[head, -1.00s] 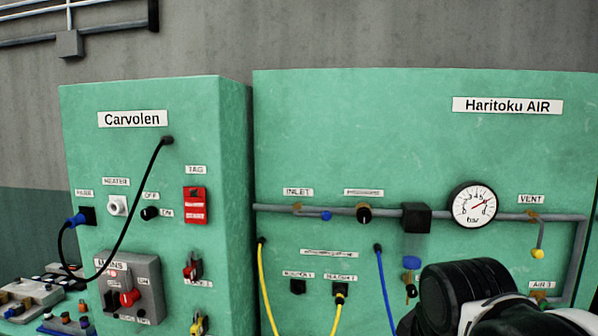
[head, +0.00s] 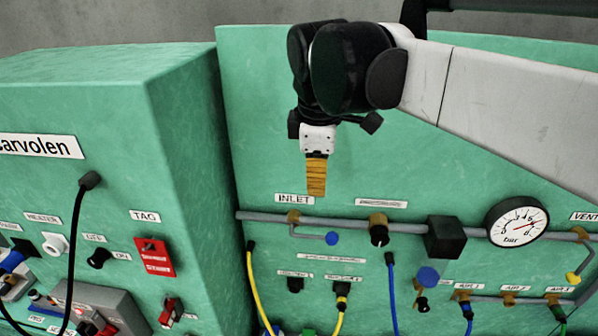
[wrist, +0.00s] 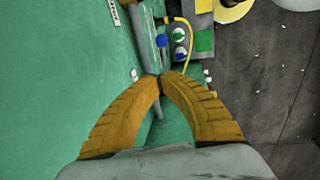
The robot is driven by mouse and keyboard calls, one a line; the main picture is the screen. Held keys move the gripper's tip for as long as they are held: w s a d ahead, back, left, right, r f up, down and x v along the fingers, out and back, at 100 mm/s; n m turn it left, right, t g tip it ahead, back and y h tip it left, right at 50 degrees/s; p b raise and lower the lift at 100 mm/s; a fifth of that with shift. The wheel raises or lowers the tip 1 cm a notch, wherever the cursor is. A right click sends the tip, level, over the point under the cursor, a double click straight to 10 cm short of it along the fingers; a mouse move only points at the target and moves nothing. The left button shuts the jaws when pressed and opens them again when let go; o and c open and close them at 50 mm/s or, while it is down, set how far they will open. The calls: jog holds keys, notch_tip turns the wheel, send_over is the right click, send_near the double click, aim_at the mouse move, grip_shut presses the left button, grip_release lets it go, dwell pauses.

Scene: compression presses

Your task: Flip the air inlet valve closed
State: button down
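The INLET valve (head: 293,217) is a brass body on the grey pipe, under the INLET label (head: 294,199). Its thin grey lever runs to the right, roughly along the pipe, and ends in a blue knob (head: 332,238). My gripper (head: 316,194) points down in front of the panel, just above and right of the valve in the head view, apart from the knob. In the wrist view my gripper's orange fingers (wrist: 161,84) meet at the tips with nothing between them. A blue knob (wrist: 162,41) shows beyond the tips there.
The pipe (head: 345,223) runs right past a black-knobbed regulator (head: 378,230), a black block (head: 445,237) and a pressure gauge (head: 517,222). Yellow (head: 259,285) and blue (head: 392,290) hoses hang below. The Carvolen cabinet (head: 185,150) stands close on the left.

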jog(key=f, duration=0.4)
jog(key=w+f+p, duration=0.1)
jog(key=f, duration=0.4)
jog(key=w+f, duration=0.1)
jog(key=f, duration=0.3)
jog(key=shift+w+d+f+p, duration=0.1)
jog(key=shift+d+f+p, duration=0.2)
jog(key=shift+f+p, duration=0.1)
